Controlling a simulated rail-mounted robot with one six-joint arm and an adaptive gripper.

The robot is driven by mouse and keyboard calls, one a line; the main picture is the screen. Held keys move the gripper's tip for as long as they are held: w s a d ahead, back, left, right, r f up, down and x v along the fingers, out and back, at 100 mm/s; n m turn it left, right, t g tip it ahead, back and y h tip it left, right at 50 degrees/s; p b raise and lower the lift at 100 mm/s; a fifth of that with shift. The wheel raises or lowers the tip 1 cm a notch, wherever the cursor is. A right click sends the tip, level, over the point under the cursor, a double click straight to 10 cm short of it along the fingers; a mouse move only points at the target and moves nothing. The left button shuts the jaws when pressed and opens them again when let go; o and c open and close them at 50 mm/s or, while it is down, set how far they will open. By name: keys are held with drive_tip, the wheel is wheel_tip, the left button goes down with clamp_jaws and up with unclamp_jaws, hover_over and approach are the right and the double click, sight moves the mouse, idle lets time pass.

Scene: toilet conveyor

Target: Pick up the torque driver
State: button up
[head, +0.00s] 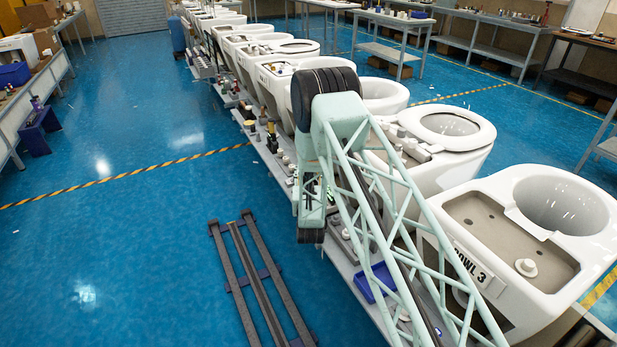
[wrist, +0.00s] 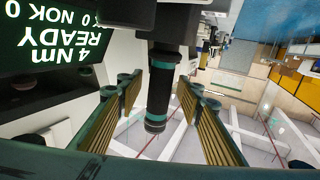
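In the wrist view, the torque driver (wrist: 160,85) is a black cylinder with teal rings, attached to a dark body at the top edge. My gripper (wrist: 165,108) is open, with one gold-padded finger to each side of the driver. Gaps show between the driver and both pads, so neither appears to touch it. I cannot tell exactly how deep the driver lies between the fingers. In the head view my arm hides the gripper and driver.
A row of white toilet bowls, the nearest labelled BOWL 3 (head: 540,225), runs along the conveyor. Its side ledge carries small parts and a blue bin (head: 375,282). Floor rails (head: 255,285) lie at the left front. The blue floor beyond them is clear.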

drive_tip(key=shift+c, duration=0.9)
drive_tip(key=c, duration=0.8)
drive_tip(key=shift+r, duration=0.1)
drive_tip(key=shift+r+p, duration=1.25)
drive_tip(key=shift+r, duration=3.7)
